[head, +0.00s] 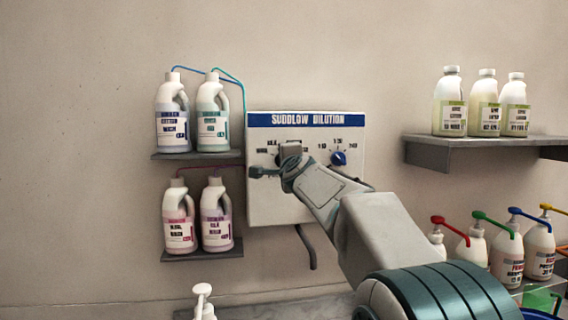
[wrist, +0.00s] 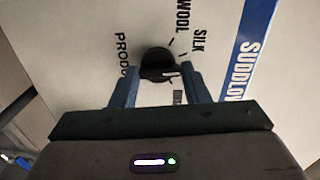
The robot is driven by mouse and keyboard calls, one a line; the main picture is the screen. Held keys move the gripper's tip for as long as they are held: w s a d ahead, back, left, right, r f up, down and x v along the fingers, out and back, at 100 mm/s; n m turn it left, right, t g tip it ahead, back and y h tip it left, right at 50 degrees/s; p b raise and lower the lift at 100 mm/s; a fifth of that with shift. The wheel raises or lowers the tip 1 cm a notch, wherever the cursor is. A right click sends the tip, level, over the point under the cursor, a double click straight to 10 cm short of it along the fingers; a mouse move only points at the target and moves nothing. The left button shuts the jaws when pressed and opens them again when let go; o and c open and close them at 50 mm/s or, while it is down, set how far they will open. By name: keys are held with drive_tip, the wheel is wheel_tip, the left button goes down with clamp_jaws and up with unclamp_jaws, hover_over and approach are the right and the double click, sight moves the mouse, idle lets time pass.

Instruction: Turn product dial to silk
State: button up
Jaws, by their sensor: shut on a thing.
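The product dial (wrist: 157,62) is a dark round knob on the white dilution panel (wrist: 100,35). In the wrist view the words WOOL and SILK show beside it, with part of another label cut off. My gripper (wrist: 160,78) is shut on the dial, with one blue-grey finger on each side of it. The lower part of the dial's face and some labels are hidden. In the head view my gripper (head: 290,160) is at the left dial position of the panel (head: 300,205) and covers the product dial there. The dial's exact pointer direction is hard to tell.
A blue dial (head: 338,158) sits on the panel to the right. Labelled bottles (head: 172,118) stand on two shelves to the left, with tubes running to the panel. Bottles (head: 486,102) stand on a right shelf (head: 470,150), and pump bottles (head: 507,255) below it.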

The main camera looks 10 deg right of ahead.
drive_tip(key=shift+n, duration=1.5)
drive_tip(key=o, duration=1)
drive_tip(key=s+b, duration=0.1)
drive_tip(key=s, duration=1.3)
drive_tip(key=shift+f, duration=0.15)
